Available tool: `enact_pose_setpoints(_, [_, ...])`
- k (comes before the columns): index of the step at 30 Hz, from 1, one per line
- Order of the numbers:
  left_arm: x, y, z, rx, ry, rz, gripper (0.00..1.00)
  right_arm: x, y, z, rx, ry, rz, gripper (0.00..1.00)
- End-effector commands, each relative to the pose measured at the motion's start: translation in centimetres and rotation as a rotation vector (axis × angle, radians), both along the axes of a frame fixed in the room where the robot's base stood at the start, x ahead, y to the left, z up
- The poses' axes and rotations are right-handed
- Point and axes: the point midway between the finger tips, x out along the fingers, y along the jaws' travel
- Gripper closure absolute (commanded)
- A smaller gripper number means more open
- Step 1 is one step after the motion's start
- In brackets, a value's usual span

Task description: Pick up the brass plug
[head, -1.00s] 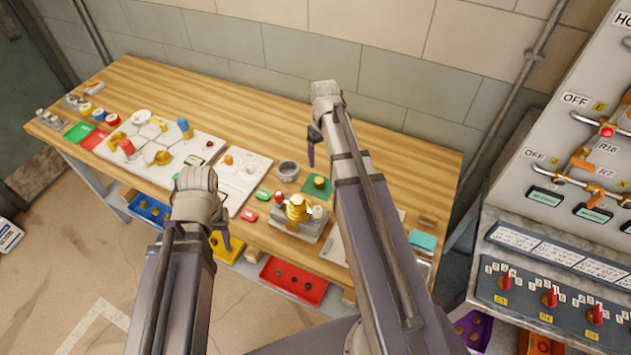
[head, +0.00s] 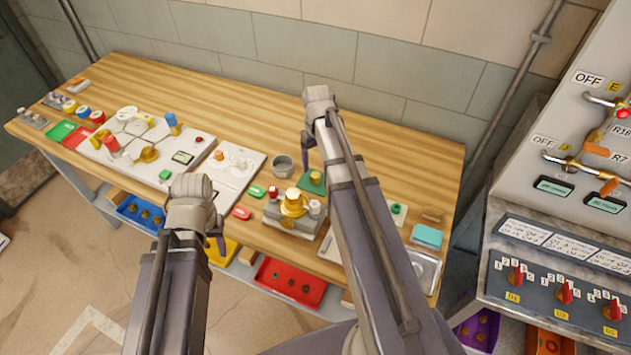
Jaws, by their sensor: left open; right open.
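A small brass piece (head: 316,177), which looks like the brass plug, stands on a green square (head: 306,187) on the wooden bench. A larger brass fitting (head: 293,204) sits on a grey block (head: 287,221) just in front of it. My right gripper (head: 307,152) hangs beyond and slightly left of the small brass piece, mostly hidden by its own arm, empty as far as I can see. My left gripper (head: 217,238) hangs over the bench's front edge, left of the grey block. It is open, partly hidden by its arm, with nothing visible in it.
A grey cup (head: 283,165) stands close to the green square. White boards (head: 100,150) with several parts cover the left of the bench (head: 240,120). Red (head: 270,270) and blue (head: 125,212) bins sit below. A control panel (head: 560,225) stands right. The bench's back is clear.

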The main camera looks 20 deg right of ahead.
Motion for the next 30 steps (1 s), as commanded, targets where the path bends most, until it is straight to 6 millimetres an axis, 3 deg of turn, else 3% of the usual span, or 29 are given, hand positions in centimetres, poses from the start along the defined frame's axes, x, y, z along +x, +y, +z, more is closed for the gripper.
enact_pose_setpoints(8, [0.0, 0.0, -0.7, 0.0, 0.0, 0.0, 0.5, 0.0, 0.1, -0.7, 0.0, 0.0, 0.0, 0.24])
enact_pose_setpoints(21, [0.0, 0.0, -5.4, 0.0, 0.0, 0.0, 0.5, 0.0, 0.4, -5.4, 0.0, 0.0, 0.0, 0.24])
enact_pose_setpoints(30, [0.0, 0.0, -5.3, 0.0, 0.0, 0.0, 0.5, 0.0, 0.4, -5.3, 0.0, 0.0, 0.0, 0.25])
